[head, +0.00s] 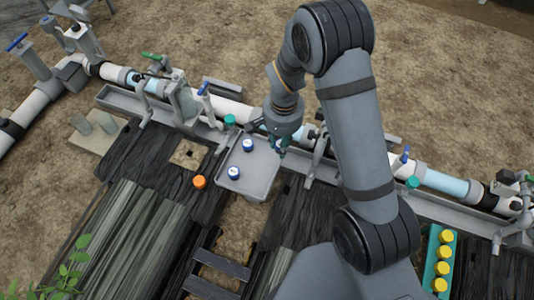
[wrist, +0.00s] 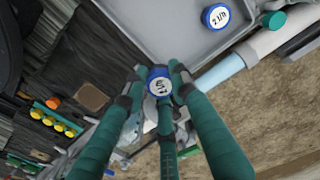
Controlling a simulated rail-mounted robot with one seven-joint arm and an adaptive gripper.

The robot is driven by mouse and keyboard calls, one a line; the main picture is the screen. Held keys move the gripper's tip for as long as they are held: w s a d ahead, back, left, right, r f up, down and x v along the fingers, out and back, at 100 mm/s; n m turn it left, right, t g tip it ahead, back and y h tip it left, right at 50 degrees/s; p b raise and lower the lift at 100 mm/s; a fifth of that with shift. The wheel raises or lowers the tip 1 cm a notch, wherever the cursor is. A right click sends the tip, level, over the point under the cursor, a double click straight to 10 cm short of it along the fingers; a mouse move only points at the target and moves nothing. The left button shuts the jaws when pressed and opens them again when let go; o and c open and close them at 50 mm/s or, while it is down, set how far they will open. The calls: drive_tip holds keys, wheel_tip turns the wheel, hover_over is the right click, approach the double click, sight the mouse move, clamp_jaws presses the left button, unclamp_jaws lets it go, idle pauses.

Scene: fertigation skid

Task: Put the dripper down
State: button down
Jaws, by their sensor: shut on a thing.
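My gripper (wrist: 158,76) is shut on a blue dripper (wrist: 159,86) with a white printed label, seen end-on between the teal fingers in the wrist view. In the head view my gripper (head: 279,146) is at the right edge of the grey tray (head: 262,180); the held dripper cannot be made out there. Two blue drippers with white labels stand in the tray, one at the back (head: 247,145) and one nearer the front (head: 234,173). The wrist view shows one blue dripper (wrist: 215,17) in the tray (wrist: 165,35), its label reading about "2 L/h".
An orange round piece (head: 199,182) sits left of the tray on dark matting. A teal rack (head: 429,262) with several yellow pieces is at lower right. The pipe line (head: 235,108) with valves runs behind the tray. The tray's right and front parts look clear.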

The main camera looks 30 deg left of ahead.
sight(269, 156)
drive_tip(key=a, duration=0.1)
drive_tip(key=a+f, duration=0.1)
drive_tip(key=a+f+b, duration=0.1)
drive_tip(key=a, duration=0.1)
drive_tip(key=shift+s+f, duration=0.15)
drive_tip(key=shift+f, duration=0.1)
drive_tip(key=shift+d+f+b, duration=0.1)
drive_tip(key=shift+f+b, duration=0.9)
drive_tip(key=shift+f, duration=0.85)
drive_tip(key=shift+f, duration=0.2)
drive_tip(key=c, duration=1.4)
unclamp_jaws()
wheel_tip(269, 156, up, 12)
drive_tip(key=p, duration=0.5)
drive_tip(key=shift+r+p, duration=0.2)
drive_tip(key=shift+p, duration=0.15)
